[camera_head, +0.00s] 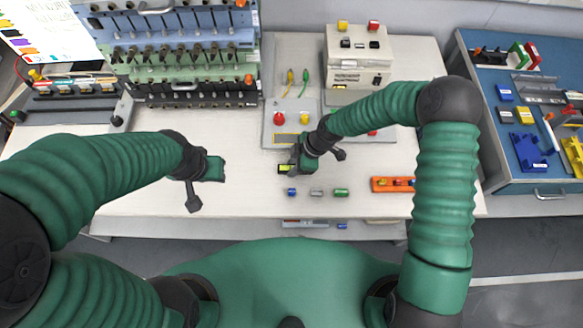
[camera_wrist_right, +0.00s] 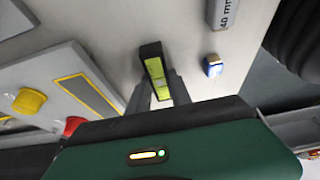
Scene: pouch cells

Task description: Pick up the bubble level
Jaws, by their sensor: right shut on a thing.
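The bubble level is a small black block with a yellow-green face. It shows in the right wrist view (camera_wrist_right: 155,70) between the fingers of my right gripper (camera_wrist_right: 158,92), which is shut on it. In the head view, the bubble level (camera_head: 284,169) pokes out to the left of my right gripper (camera_head: 293,166), over the white table. Its far end is hidden by the gripper, and I cannot tell whether it touches the table. My left gripper (camera_head: 212,182) is over the left part of the table, apart from any object; its fingers are not clear.
Blue (camera_head: 292,192), grey (camera_head: 316,192) and green (camera_head: 341,192) cylinders lie just in front of the right gripper. An orange tray (camera_head: 393,185) lies to the right. A control panel (camera_head: 287,118) with a red button stands behind. The table's left-middle is clear.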

